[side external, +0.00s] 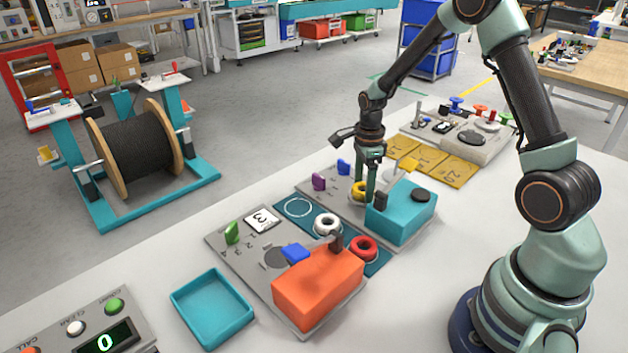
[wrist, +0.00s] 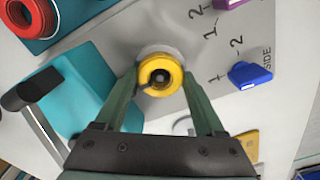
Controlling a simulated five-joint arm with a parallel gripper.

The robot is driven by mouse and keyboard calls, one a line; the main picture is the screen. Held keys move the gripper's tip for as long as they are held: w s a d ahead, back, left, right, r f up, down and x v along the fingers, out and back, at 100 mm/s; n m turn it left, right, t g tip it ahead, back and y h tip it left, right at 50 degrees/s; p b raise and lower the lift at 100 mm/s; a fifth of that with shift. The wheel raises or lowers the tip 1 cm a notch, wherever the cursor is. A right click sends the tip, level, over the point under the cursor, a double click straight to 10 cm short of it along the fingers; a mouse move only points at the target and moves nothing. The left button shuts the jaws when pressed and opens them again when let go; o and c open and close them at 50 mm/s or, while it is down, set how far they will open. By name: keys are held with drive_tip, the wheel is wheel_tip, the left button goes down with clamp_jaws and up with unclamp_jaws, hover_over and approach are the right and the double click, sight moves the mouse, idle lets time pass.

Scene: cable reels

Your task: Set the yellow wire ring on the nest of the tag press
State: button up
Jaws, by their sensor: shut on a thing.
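The yellow wire ring (wrist: 160,66) is between the two green fingers of my gripper (wrist: 163,80), which is shut on it. In the wrist view it is over a pale round spot (wrist: 160,50) on a grey plate, with a dark centre showing through its hole. I cannot tell whether it touches the plate. In the side view, the ring (side external: 357,190) is partly hidden by my gripper (side external: 366,190), beside a teal machine body (side external: 400,218) on a grey plate. This looks like a press. An orange machine (side external: 318,287) stands nearer the camera.
Blue (wrist: 250,75) and purple tabs (side external: 319,181) stand on the grey plate close by. A white ring (side external: 328,222) and a red ring (side external: 364,248) lie on a dark teal mat between the machines. An empty teal tray (side external: 212,307) is at the front left.

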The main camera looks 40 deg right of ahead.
wheel_tip(320, 180, up, 8)
drive_tip(key=shift+f, duration=0.25)
drive_tip(key=a+n, duration=0.4)
drive_tip(key=a, duration=0.5)
drive_tip(key=a+f+n, duration=0.1)
drive_tip(key=a+n, duration=0.3)
drive_tip(key=a, duration=0.5)
drive_tip(key=a+f+n, duration=0.1)
drive_tip(key=a+n, duration=0.3)
drive_tip(key=a, duration=0.5)
drive_tip(key=shift+f, duration=2.1)
drive_tip(key=shift+f, duration=0.2)
